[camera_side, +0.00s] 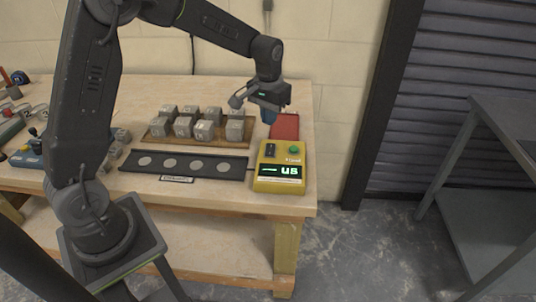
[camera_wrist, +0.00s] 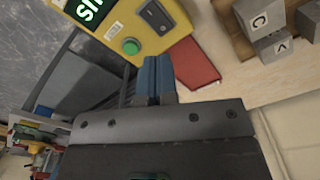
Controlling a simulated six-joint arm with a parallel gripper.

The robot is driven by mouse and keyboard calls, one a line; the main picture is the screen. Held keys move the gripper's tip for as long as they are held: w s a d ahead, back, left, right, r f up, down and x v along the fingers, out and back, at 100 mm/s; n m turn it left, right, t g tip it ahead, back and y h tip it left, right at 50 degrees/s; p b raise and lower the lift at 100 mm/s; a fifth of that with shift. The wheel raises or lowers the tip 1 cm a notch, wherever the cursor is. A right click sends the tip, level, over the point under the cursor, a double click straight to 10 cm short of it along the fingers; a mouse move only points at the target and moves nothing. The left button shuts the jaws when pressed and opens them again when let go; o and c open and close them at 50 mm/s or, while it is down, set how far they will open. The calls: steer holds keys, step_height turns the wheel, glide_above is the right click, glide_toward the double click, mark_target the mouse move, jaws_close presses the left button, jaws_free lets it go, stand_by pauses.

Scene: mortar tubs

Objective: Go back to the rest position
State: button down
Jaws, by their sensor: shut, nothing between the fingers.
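My gripper (camera_side: 268,116) is at the right end of the workbench, above the area beside the red pad and behind the yellow box. Its blue fingers (camera_wrist: 157,68) are shut together with nothing between them. In the wrist view they point between the yellow box (camera_wrist: 135,22) and the red pad (camera_wrist: 193,63). The yellow box (camera_side: 268,183) has a lit display and a green button (camera_side: 294,149), which also shows in the wrist view (camera_wrist: 131,46). The red pad (camera_side: 286,126) lies on the bench behind the box.
A wooden tray (camera_side: 222,144) holds several grey lettered cubes (camera_side: 203,130) left of my gripper. A black strip (camera_side: 215,168) with several round light spots lies in front. Loose cubes and tools crowd the bench's left. A grey metal table (camera_side: 500,110) stands right, with open floor between.

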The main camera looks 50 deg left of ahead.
steer(key=s+d+r+m+t, duration=0.1)
steer(key=s+d+r+t, duration=0.25)
steer(key=s+r, duration=0.8)
steer(key=s+d+m+t, duration=0.1)
steer(key=s+d+t, duration=0.1)
steer(key=s, duration=1.1)
steer(key=shift+d+m, duration=0.4)
steer(key=shift+d, duration=0.2)
steer(key=w+a+f+n+g, duration=0.2)
steer(key=w+f+n, duration=0.1)
steer(key=w+n, duration=0.9)
steer(key=w+a+f+n+g+y, duration=0.1)
steer(key=w+a+f+n+g, duration=0.1)
steer(key=w+n, duration=1)
steer(key=a+f+n, duration=0.1)
steer(key=n, duration=0.2)
steer(key=shift+a+g, duration=0.35)
